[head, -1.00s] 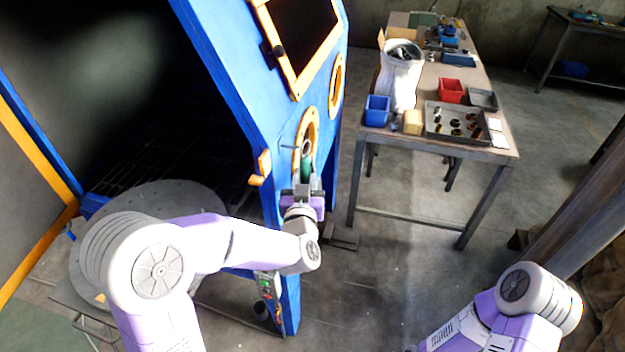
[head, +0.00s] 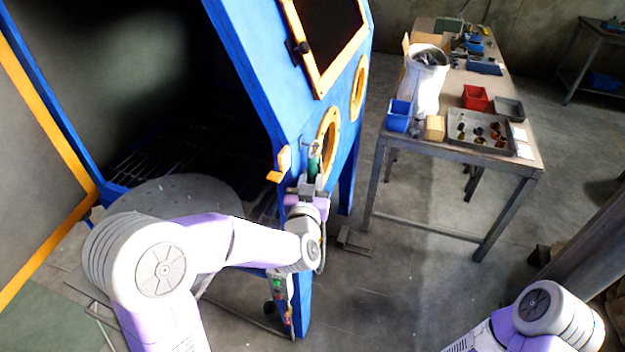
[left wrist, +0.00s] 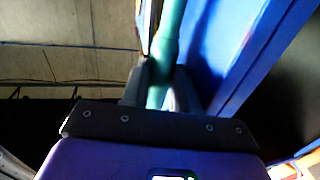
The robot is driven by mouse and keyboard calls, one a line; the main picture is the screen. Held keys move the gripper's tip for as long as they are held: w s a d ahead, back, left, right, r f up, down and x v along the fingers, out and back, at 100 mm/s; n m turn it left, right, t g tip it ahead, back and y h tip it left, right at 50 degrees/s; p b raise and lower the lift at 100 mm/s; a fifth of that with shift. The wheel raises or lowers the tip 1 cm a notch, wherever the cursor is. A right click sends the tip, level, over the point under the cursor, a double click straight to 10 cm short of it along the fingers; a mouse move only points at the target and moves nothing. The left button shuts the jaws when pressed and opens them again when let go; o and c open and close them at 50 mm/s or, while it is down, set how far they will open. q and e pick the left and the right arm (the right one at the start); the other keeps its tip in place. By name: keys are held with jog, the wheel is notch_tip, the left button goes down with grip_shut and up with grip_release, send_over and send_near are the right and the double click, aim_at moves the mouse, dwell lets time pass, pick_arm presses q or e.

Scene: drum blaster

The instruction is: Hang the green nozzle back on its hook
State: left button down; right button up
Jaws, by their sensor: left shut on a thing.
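The green nozzle (head: 314,165) stands roughly upright in front of the blue cabinet's yellow-rimmed arm hole. My left gripper (head: 311,184) is shut on its lower part. In the left wrist view the nozzle (left wrist: 167,45) runs up between the fingers of the left gripper (left wrist: 160,88), close beside the blue cabinet wall. A small metal hook-like piece (head: 311,146) shows near the nozzle's top; I cannot tell whether they touch. My right gripper is out of view; only part of my right arm shows at the lower right.
The blue cabinet (head: 262,60) has a dark open side and a round turntable (head: 200,195) at its mouth. A yellow latch (head: 281,165) juts out just left of the nozzle. A table (head: 450,150) with bins and a tray stands to the right, with bare floor between.

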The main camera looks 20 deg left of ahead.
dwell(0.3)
pick_arm(q)
jog(key=c, duration=0.8)
grip_release()
jog(key=shift+a, duration=0.1)
jog(key=shift+s, duration=0.15)
